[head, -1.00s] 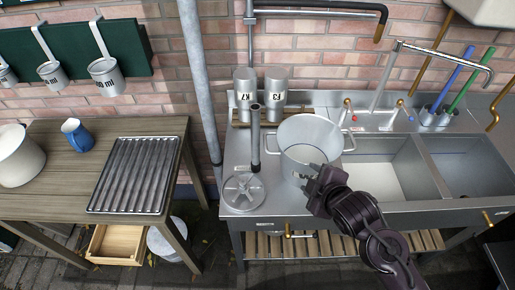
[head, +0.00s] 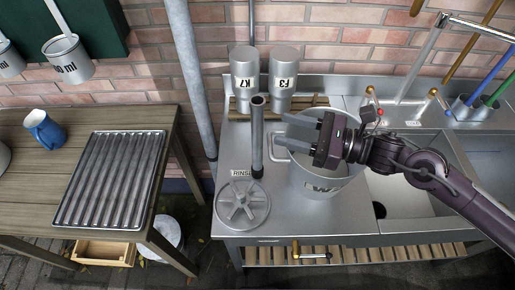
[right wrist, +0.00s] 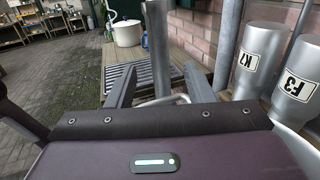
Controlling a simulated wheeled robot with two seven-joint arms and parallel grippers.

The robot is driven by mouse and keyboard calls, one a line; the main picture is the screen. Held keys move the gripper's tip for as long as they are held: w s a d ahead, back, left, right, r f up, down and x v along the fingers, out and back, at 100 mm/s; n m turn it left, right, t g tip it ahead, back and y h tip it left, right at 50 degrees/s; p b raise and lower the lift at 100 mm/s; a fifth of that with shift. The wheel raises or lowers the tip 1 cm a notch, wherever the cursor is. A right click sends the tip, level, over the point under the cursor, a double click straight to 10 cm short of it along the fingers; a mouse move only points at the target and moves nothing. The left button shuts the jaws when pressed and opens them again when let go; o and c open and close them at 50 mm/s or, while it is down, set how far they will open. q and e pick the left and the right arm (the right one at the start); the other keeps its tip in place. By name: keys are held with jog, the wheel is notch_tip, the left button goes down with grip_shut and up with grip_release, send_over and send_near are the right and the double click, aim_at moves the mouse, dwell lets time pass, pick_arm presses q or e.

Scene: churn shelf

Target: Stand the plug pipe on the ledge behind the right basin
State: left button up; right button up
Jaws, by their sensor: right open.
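The plug pipe (head: 257,137), a grey tube with a dark open top, stands upright on the left part of the steel sink counter; it also shows in the right wrist view (right wrist: 157,50). My right gripper (head: 288,132) is open and empty, above the large pot, with its fingers pointing left towards the pipe. In the right wrist view the pipe shows between and beyond the fingers, apart from them. The right basin (head: 485,160) is at the right edge, partly hidden by my arm. The ledge (head: 441,122) behind the basins holds taps and brush cups. My left gripper is out of view.
A metal pot (head: 318,188) stands under my gripper. A spoked round disc (head: 242,205) lies in front of the pipe. Canisters K7 (head: 244,80) and F3 (head: 284,80) stand behind on a slatted rack. A tap spout (head: 480,28) and brush cups (head: 464,106) crowd the right back.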

aim_at(257, 119)
jog(key=a, duration=0.1)
jog(key=a+r+p, duration=0.1)
jog(key=shift+a, duration=0.3)
jog(key=shift+w+a+r+p, duration=0.3)
jog(key=shift+w+a+p, duration=0.45)
jog(key=shift+p, duration=0.4)
jog(key=shift+p+x, duration=0.6)
jog(key=shift+x, duration=0.55)
jog(key=shift+a, duration=0.35)
jog(key=shift+a+f, duration=0.1)
jog(key=shift+f, duration=0.1)
jog(key=shift+c, duration=1)
jog(key=c, duration=0.5)
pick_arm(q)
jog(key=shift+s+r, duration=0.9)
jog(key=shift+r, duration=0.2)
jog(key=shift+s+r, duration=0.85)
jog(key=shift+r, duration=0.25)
pick_arm(e)
grip_shut()
